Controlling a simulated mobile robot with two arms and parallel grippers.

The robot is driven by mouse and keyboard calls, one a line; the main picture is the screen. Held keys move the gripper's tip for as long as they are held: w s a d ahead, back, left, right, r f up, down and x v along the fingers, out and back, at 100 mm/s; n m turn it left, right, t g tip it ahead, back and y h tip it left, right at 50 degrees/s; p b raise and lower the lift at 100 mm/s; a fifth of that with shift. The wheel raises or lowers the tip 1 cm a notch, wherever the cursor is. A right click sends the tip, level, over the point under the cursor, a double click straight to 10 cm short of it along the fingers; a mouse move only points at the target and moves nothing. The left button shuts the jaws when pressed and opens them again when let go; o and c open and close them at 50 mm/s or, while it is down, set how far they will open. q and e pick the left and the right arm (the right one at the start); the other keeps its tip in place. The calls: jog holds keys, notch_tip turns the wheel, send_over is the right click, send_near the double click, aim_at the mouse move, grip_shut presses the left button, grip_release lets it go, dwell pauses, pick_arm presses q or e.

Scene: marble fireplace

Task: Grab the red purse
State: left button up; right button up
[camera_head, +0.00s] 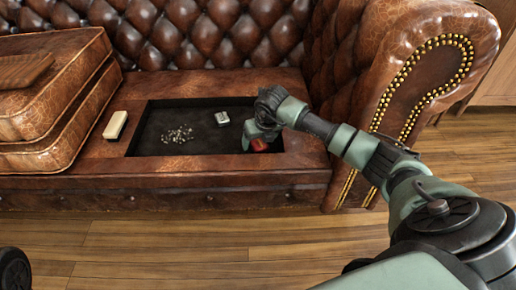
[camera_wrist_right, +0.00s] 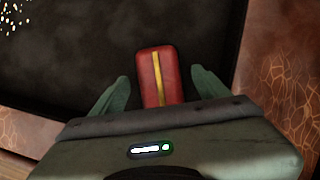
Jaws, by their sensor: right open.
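The red purse (camera_wrist_right: 149,79) is a small rounded red block with a yellow stripe down its middle. It lies on the dark floor of the sofa's recess. In the right wrist view my right gripper (camera_wrist_right: 163,84) is open, with one green finger on each side of the purse and a gap to each; its lower end is hidden by the gripper body. In the head view a bit of the red purse (camera_head: 259,145) shows beside my right gripper (camera_head: 252,138), at the right end of the recess. My left gripper is not in view.
The recess (camera_head: 165,146) in the brown leather sofa has raised edges. It also holds a small grey-green box (camera_head: 222,118) and a scatter of small bright bits (camera_head: 178,134). A cream-topped block (camera_head: 115,125) lies left of it, near stacked cushions (camera_head: 60,95). The sofa arm (camera_head: 425,75) rises at right.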

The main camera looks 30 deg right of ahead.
jog(key=shift+w, duration=0.1)
jog(key=c, duration=1.5)
jog(key=shift+r, duration=0.1)
